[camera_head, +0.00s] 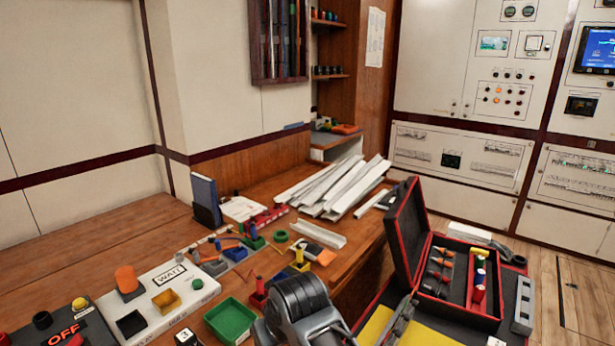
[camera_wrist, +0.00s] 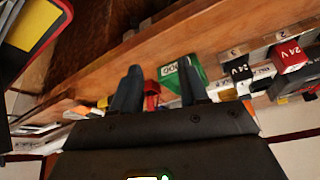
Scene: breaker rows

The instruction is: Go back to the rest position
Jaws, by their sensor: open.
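My gripper (camera_wrist: 160,70) shows in the wrist view with its two dark fingers apart and nothing between them. Beyond the fingers are the bench edge, a small red part (camera_wrist: 151,88) and a green tray (camera_wrist: 199,68) with a white label. In the head view my grey and black arm rises at the bottom centre, in front of the wooden bench (camera_head: 85,238). The fingers cannot be made out there. The green tray (camera_head: 231,321) stands just left of my arm.
A white board (camera_head: 200,306) with coloured blocks lies left of the tray. An open black and red case (camera_head: 407,240) with tools stands at the right. White channel strips (camera_head: 335,187) lie at the back of the bench. Electrical cabinets (camera_head: 445,45) line the far wall.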

